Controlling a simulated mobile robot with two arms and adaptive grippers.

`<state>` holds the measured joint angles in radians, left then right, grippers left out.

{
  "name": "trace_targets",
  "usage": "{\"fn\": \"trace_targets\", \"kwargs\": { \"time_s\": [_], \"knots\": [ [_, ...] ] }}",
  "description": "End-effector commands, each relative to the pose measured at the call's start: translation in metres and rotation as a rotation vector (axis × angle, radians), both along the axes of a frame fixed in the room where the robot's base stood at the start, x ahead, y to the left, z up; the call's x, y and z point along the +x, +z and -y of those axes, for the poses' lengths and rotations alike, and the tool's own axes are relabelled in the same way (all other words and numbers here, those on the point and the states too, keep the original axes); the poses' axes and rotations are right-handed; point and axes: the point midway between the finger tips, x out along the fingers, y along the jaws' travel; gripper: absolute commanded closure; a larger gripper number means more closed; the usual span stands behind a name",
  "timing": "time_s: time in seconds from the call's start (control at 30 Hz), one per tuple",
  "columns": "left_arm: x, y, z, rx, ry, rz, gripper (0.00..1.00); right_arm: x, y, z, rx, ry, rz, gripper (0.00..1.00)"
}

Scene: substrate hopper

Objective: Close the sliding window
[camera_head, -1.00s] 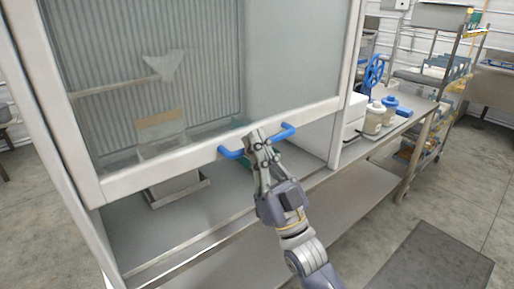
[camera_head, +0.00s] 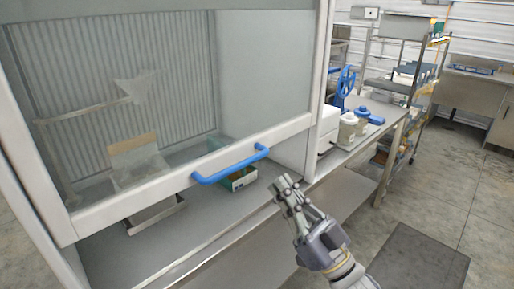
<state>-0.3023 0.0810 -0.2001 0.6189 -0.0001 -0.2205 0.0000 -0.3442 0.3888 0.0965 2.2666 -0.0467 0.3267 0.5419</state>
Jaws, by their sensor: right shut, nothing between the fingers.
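The sliding window (camera_head: 145,95) is a clear pane in a white frame on a fume-hood-like cabinet. Its bottom rail (camera_head: 130,194) hangs above the work surface, with an open gap below it. A blue handle (camera_head: 231,165) is fixed to the rail. My right gripper (camera_head: 285,184) is to the right of and below the handle, apart from it, in front of the cabinet's right post. Its fingers are shut and empty. My left gripper is not in view.
Inside the cabinet are a hopper-like device (camera_head: 136,165) and a green box (camera_head: 240,180). A dark mat (camera_head: 420,258) lies on the floor.

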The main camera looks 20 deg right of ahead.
Motion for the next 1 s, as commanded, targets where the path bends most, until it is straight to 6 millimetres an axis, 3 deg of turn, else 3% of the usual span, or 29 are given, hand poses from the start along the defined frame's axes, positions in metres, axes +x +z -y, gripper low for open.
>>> {"fn": "trace_targets", "kwargs": {
  "time_s": [0.03,0.27,0.83,0.9,1.0],
  "knots": [
    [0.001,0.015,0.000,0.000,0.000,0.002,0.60,-0.004,0.012,0.007,-0.015,-0.004,-0.035,1.00],
    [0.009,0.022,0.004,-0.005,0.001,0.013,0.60,-0.001,0.019,0.016,-0.023,-0.011,-0.084,1.00],
    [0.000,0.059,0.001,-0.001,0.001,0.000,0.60,0.077,0.070,-0.012,-0.021,-0.011,-0.081,1.00],
    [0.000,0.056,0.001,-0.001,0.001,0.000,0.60,0.078,0.049,-0.012,-0.017,-0.013,-0.091,1.00],
    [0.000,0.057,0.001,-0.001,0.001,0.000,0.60,0.080,0.037,-0.013,-0.019,-0.012,-0.088,1.00]
  ]
}}
